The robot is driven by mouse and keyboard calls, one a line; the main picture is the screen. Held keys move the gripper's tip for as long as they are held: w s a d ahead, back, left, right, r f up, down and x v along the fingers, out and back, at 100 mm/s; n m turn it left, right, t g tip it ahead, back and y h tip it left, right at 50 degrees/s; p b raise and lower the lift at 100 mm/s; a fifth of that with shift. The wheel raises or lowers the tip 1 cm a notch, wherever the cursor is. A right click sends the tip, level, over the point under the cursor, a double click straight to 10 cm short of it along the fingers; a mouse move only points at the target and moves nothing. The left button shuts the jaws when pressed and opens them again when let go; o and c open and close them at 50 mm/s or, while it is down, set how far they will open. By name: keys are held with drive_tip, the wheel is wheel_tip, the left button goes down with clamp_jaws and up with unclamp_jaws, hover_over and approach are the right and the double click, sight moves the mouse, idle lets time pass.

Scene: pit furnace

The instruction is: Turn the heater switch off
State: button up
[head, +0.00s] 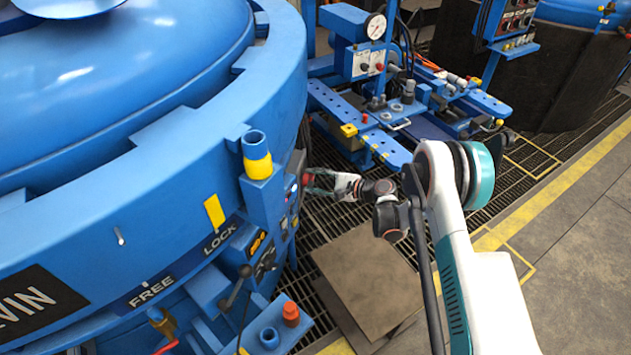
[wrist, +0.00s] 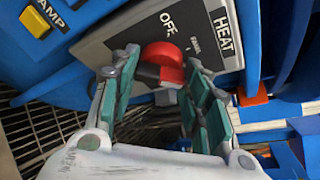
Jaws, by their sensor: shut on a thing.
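The heater switch (wrist: 163,55) is a red rotary knob on a grey panel (wrist: 120,45) in the wrist view. The panel carries the words OFF and HEAT, tilted in the picture. The knob's dark lower part shows between my fingers. My gripper (wrist: 160,72) is shut on the knob, with one green-padded finger on each side of it. In the head view, my gripper (head: 308,181) reaches from the right to the side of the big blue furnace (head: 150,150). The switch is small and partly covered by the fingers there.
A yellow button (wrist: 36,22) sits by an AMP label at upper left in the wrist view. A blue post with a yellow band (head: 257,160) stands beside the panel. A brown plate (head: 370,275) lies on the floor grating below my arm. A blue gauge stand (head: 365,60) is behind.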

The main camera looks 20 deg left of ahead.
drive_tip(key=shift+s+f+n+t+y, duration=0.1)
drive_tip(key=shift+n+t+y, duration=0.2)
drive_tip(key=shift+n, duration=0.55)
drive_tip(key=shift+f+n+t+y, duration=0.15)
drive_tip(key=shift+n+t, duration=0.25)
drive_tip(key=shift+n, duration=0.45)
drive_tip(key=shift+r, duration=0.1)
drive_tip(key=o, duration=1.1)
drive_tip(key=shift+c, duration=0.2)
drive_tip(key=shift+d, duration=0.1)
drive_tip(key=v, duration=1.2)
